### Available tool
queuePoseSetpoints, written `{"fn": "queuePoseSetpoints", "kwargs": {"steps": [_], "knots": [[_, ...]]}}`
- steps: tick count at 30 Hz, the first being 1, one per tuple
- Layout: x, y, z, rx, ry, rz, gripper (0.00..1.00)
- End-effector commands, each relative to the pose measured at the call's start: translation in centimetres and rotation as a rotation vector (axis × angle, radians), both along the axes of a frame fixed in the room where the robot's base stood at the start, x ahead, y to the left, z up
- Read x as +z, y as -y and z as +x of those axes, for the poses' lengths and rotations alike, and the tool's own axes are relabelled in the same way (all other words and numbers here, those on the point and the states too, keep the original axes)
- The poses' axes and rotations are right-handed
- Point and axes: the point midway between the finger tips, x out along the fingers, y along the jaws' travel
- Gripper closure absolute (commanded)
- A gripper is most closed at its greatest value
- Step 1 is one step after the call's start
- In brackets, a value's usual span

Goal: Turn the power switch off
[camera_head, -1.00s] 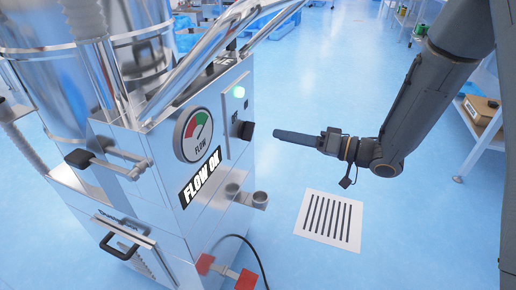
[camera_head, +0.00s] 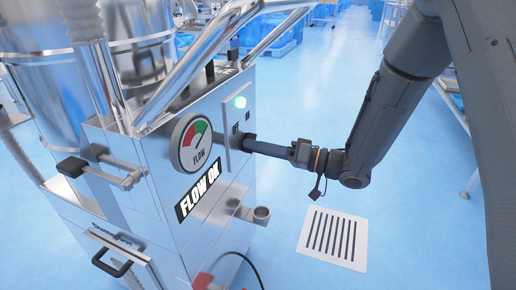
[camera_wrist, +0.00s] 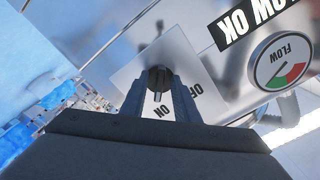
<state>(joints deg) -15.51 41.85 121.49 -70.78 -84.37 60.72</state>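The power switch is a dark knob (camera_wrist: 160,76) on a pale plate (camera_head: 235,122) on the side of the steel machine. Upside-down ON and OFF labels show beside it in the wrist view. In the head view the knob (camera_head: 238,140) is partly hidden at my gripper's tip. My gripper (camera_head: 250,144) reaches in from the right, at the switch. In the wrist view my two fingers (camera_wrist: 159,92) stand apart, with the knob between or just beyond their tips. I cannot tell whether they touch it. A green lamp (camera_head: 240,102) above the switch is lit.
A flow gauge (camera_head: 191,143) and a "FLOW OK" display (camera_head: 199,187) sit left of the switch. A small cup holder (camera_head: 257,214) sticks out below. Steel rails (camera_head: 200,65) slope above. A striped floor sheet (camera_head: 335,238) lies on open blue floor at right.

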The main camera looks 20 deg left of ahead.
Motion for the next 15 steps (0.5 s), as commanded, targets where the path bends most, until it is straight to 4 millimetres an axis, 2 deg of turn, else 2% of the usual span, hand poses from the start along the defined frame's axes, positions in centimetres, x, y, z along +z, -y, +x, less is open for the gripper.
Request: {"fn": "queuePoseSetpoints", "kwargs": {"steps": [4, 9, 15], "knots": [[0.02, 0.01, 0.01, 0.000, 0.000, 0.000, 0.72], [0.01, 0.03, 0.00, 0.000, 0.000, 0.000, 1.00], [0.01, 0.03, 0.00, 0.000, 0.003, 0.000, 1.00]]}}
